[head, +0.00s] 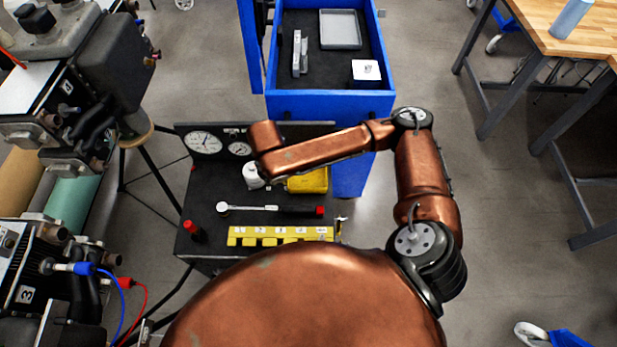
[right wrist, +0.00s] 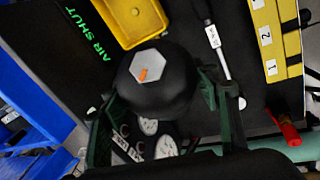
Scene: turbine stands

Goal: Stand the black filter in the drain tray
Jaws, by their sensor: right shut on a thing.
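The black filter (right wrist: 158,92) is round, with a pale hexagon and an orange mark on its end. My right gripper (right wrist: 162,100) is shut on it, with dark green fingers on both sides. In the head view my copper right arm hides most of the gripper and filter; a pale patch shows beside the wrist. A yellow tray (right wrist: 112,22), likely the drain tray, lies just beyond the filter; it also shows in the head view (head: 310,181), partly covered by my forearm. I cannot tell how high the filter is above the black cart top. My left gripper is not in view.
The black cart top (head: 208,230) bears a torque wrench (head: 270,208), a numbered yellow rack (head: 280,236), a red-capped item (head: 192,230) and gauges (head: 204,142). A blue drawer (head: 330,104) behind holds a grey tray (head: 340,28). Turbine stands crowd the left.

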